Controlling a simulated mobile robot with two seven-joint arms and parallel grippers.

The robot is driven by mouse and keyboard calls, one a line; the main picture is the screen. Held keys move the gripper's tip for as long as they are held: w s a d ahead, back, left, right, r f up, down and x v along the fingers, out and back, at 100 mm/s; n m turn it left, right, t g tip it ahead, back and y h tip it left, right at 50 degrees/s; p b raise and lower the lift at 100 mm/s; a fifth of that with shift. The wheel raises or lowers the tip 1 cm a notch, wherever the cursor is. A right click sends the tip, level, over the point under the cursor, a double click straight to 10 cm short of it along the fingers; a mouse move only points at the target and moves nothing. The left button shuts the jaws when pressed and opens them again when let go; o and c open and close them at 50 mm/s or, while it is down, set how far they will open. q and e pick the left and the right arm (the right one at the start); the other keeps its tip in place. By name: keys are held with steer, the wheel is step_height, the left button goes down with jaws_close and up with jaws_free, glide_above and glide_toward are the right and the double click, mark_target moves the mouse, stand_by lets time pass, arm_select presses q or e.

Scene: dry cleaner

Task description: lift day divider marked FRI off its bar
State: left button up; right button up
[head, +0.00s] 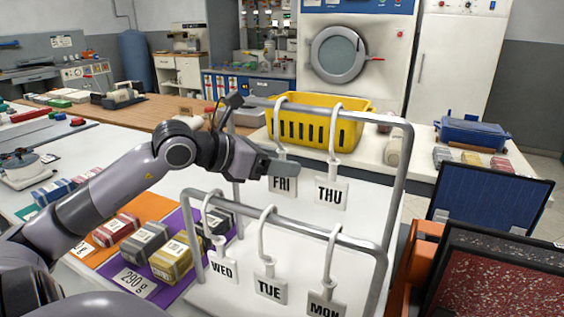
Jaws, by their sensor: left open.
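The FRI day divider (283,183) is a white hooked tag hanging from the rear, higher bar (373,117) of a grey metal rack, left of the THU divider (328,194). My left gripper (285,168) is at the FRI divider, its fingers across the divider's stem just above the lettered plate. The gripper is open, and it hides part of the stem. Whether it touches the divider I cannot tell. The WED (222,267), TUE (269,289) and MON (325,305) dividers hang from the front, lower bar (300,231). My right gripper does not show.
A yellow basket (310,126) stands behind the rear bar. Wrapped bundles, including a yellow one (174,258), lie on coloured mats left of the rack. A blue folder-like panel (490,196) and a dark red speckled panel (500,270) stand at the right.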

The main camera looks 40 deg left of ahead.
mark_target(282, 152)
arm_select(q)
jaws_close()
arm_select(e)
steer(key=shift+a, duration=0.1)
arm_select(q)
steer(key=shift+r, duration=0.1)
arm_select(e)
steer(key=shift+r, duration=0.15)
